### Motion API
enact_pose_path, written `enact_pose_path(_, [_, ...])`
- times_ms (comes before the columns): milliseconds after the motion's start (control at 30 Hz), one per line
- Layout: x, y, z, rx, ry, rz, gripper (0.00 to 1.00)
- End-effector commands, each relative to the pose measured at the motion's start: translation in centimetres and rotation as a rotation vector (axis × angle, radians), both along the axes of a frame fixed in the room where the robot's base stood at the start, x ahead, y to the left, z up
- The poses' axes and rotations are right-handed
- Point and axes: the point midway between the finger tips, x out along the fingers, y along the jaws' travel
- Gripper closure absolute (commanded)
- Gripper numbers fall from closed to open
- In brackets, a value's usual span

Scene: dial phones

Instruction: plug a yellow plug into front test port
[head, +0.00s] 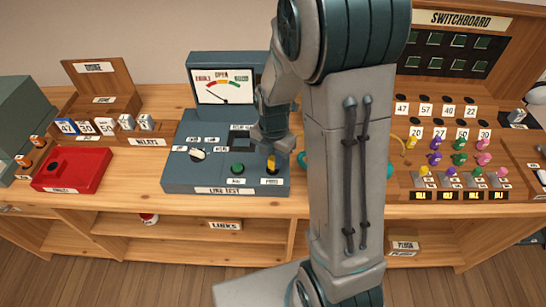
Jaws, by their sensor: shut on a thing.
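My gripper (272,152) is over the front right of the blue-grey line test box (213,172), shut on a yellow plug (271,165). The plug points down beside the PROBE label, at the front right of the box top. My gripper hides the plug's upper part. I cannot tell whether its tip is in the port or just above it. Another yellow plug (411,142) stands on the switchboard (460,150) at the right.
A white-handled dial (197,154) and a green button (237,169) are on the box, left of the plug. The meter panel (225,83) rises behind. A red case (72,170) and relay blocks (145,122) stand left. My arm hides the counter between box and switchboard.

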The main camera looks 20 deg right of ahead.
Motion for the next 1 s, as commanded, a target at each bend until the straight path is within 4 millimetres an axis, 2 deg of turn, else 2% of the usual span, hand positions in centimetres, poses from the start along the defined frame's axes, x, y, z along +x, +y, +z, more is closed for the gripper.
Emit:
enact_pose_path(700, [0.0,0.0,-1.3,0.000,0.000,0.000,0.98])
enact_pose_path(733, [0.0,0.0,-1.3,0.000,0.000,0.000,0.73])
enact_pose_path(800, [0.0,0.0,-1.3,0.000,0.000,0.000,0.56])
enact_pose_path(1000, [0.0,0.0,-1.3,0.000,0.000,0.000,0.56])
